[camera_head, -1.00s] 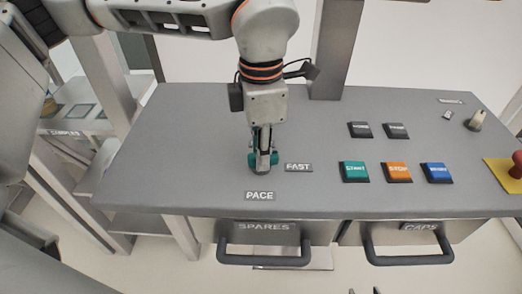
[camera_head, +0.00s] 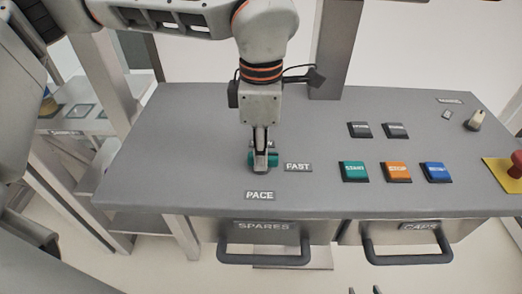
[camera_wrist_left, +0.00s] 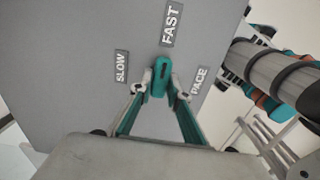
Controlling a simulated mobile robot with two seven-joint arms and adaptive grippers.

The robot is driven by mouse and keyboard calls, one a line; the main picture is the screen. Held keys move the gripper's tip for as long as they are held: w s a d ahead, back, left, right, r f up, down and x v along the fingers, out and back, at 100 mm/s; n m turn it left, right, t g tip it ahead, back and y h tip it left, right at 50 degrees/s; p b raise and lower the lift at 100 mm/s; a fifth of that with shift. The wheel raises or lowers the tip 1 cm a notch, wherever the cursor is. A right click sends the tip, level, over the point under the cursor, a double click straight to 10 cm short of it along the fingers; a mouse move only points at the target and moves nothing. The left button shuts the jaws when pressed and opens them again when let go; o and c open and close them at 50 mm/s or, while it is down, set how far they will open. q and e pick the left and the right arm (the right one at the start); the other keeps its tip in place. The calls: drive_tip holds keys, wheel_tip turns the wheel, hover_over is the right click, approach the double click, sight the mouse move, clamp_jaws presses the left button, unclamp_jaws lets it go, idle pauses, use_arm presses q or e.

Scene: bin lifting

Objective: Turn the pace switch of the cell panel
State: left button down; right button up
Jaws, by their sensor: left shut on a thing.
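The pace switch is a teal knob (camera_wrist_left: 160,78) on the cell panel (camera_head: 190,120). In the left wrist view its dark mark points up, about at the FAST label (camera_wrist_left: 171,24). The SLOW label (camera_wrist_left: 122,67) is to its left and the PACE label (camera_wrist_left: 198,80) to its right. My left gripper (camera_head: 261,166) points down and is shut on the knob, with a finger at each side; it also shows in the left wrist view (camera_wrist_left: 161,90). It partly hides the knob in the head view. My right gripper (camera_head: 365,290) shows only two separated fingertips at the bottom edge.
Green START (camera_head: 354,171), orange STOP (camera_head: 397,172) and blue (camera_head: 436,172) buttons stand to the right, with two dark buttons behind. A red emergency knob (camera_head: 517,165) is at the far right. SPARES (camera_head: 264,260) and CAPS (camera_head: 410,259) drawer handles stick out in front.

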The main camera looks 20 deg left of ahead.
use_arm(q)
drive_tip(key=c, duration=1.9)
unclamp_jaws()
wheel_tip(320, 180, up, 12)
drive_tip(key=shift+r, duration=0.1)
